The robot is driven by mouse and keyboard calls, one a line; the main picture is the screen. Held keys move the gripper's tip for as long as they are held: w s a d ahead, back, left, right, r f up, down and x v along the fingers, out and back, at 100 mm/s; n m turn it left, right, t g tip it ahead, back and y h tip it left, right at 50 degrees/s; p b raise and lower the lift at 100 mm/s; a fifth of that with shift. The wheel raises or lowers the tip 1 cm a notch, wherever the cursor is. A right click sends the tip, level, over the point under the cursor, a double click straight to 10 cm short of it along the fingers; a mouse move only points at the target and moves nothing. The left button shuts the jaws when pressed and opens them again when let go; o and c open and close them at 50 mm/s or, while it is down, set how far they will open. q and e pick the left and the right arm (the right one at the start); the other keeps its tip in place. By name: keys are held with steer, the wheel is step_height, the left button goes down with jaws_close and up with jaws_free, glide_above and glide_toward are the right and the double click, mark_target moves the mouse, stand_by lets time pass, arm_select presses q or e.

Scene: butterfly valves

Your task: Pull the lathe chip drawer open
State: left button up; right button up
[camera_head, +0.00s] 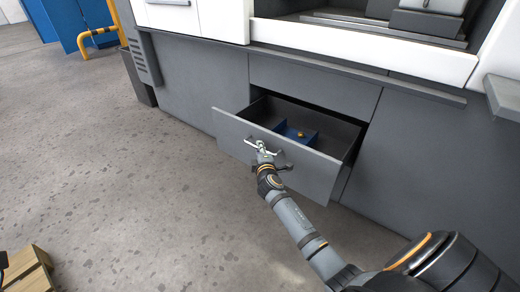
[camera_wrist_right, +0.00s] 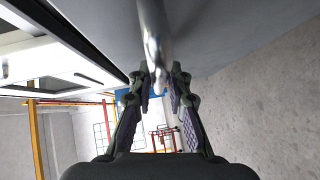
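The grey chip drawer (camera_head: 306,172) of the lathe stands partly open in the head view, its front panel well out from the cabinet. A blue box (camera_head: 296,133) with a small orange-yellow thing in it sits inside the drawer. My right gripper (camera_head: 262,150) is at the bar handle on the drawer front. In the right wrist view the round metal handle (camera_wrist_right: 154,35) runs down between the two fingertips of the gripper (camera_wrist_right: 161,82), which are closed in on it. The exact contact is partly hidden.
The grey lathe cabinet (camera_head: 420,155) spans the right, with a ledge above the drawer. A wooden pallet-like object (camera_head: 28,272) lies at the lower left. A yellow rail (camera_head: 98,32) stands at the upper left. The concrete floor (camera_head: 130,190) before the drawer is clear.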

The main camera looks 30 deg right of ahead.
steer(key=shift+o, duration=1.3)
steer(key=shift+s, duration=0.1)
steer(key=v, duration=1.2)
